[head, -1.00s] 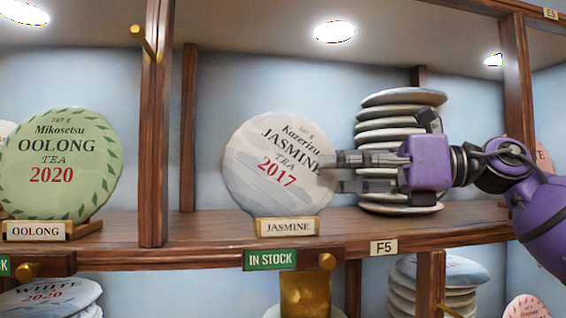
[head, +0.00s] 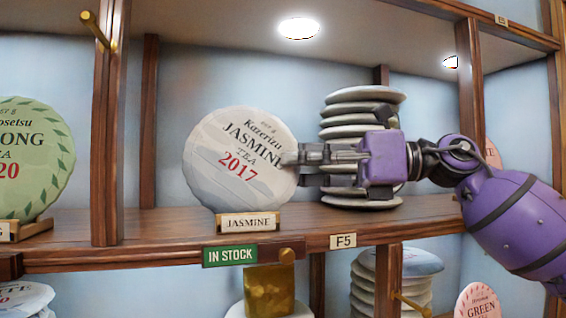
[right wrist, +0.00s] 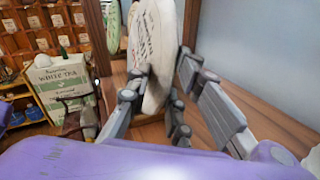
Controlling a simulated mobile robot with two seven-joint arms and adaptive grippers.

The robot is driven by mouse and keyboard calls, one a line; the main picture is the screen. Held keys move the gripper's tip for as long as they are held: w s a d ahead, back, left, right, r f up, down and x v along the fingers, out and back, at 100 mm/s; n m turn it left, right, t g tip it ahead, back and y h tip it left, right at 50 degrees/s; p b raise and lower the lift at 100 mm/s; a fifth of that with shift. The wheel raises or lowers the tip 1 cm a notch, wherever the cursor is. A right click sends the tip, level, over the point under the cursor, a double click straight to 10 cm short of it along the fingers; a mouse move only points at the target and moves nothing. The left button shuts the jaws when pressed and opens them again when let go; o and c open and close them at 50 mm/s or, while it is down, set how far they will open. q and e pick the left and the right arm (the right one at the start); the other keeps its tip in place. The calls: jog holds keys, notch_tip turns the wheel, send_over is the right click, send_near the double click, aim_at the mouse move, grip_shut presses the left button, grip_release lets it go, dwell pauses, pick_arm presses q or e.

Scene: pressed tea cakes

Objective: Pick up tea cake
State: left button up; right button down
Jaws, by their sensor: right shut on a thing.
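The round white jasmine tea cake (head: 236,180), labelled Kazerizu Jasmine Tea 2017, stands nearly upright on its small wooden stand (head: 248,222). My right gripper (head: 292,165) comes in from the right and is shut on the cake's right edge, with one finger over the front face. The cake's lower rim still sits at the stand, and I cannot tell any gap there. In the right wrist view the cake (right wrist: 153,50) shows edge-on between the two fingers. My left gripper is not in view.
A stack of tea cakes (head: 345,110) stands behind my right gripper. The green oolong cake (head: 35,150) is to the left, past a wooden upright (head: 107,130). Brass pegs (head: 412,305) stick out from the shelf frame. The shelf board (head: 175,222) is bare left of the stand.

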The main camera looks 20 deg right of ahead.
aim_at(289, 141)
notch_tip(289, 141, up, 3)
jog(key=shift+r, duration=0.2)
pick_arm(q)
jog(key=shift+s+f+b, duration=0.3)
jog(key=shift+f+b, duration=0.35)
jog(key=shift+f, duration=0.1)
pick_arm(e)
jog(key=s+d+r, duration=0.3)
jog(key=s+r, duration=0.6)
jog(key=s, duration=0.4)
jog(key=shift+s+r, duration=0.3)
jog(key=shift+s, duration=0.1)
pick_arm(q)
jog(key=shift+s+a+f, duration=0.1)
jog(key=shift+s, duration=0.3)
